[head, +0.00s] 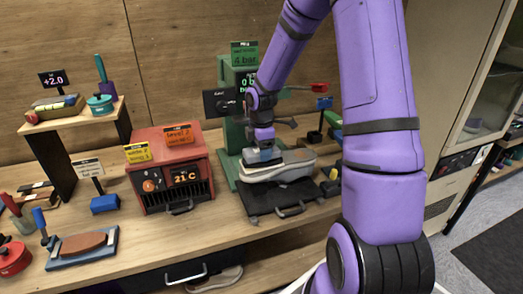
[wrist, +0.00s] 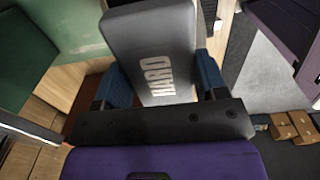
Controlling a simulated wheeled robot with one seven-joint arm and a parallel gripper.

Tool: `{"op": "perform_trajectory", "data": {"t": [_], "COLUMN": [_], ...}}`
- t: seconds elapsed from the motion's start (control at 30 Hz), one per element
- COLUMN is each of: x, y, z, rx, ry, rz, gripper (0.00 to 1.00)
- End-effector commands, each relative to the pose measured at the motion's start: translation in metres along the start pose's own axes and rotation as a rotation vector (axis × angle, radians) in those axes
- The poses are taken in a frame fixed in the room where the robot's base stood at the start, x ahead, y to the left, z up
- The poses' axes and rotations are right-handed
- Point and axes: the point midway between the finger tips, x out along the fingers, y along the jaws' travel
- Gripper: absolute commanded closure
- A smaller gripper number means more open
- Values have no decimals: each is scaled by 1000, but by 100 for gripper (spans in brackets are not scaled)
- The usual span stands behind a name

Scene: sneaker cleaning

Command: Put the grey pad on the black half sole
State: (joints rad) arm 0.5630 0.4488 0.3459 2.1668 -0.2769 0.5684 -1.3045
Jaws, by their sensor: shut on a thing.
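My gripper (head: 265,157) is at the green press, above its black tray (head: 262,205). In the wrist view its two blue fingers (wrist: 163,85) are shut on the grey pad (wrist: 155,50), a flat block marked "HARD". In the head view, a pale grey and white shape (head: 278,174) lies under the fingers on the tray; I cannot tell the pad's edge from what is beneath it. I cannot make out a black half sole in either view; it may be hidden under the pad.
The green press (head: 228,140) stands behind my gripper, with a red-handled lever (head: 318,87) at right. A red heater box (head: 170,175) stands to its left. A small wooden shelf (head: 72,115) is at far left.

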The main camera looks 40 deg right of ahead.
Motion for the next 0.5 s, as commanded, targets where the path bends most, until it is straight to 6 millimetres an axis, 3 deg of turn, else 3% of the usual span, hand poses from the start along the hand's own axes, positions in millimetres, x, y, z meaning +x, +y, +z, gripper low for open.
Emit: {"op": "perform_trajectory", "data": {"t": [0.37,0.4,0.5], "x": [4,5,5], "y": [0,0,0], "z": [0,0,0], "rx": [-1,-1,-1], "ry": [0,0,0], "rz": [2,1,2], "gripper": [62,32,9]}}
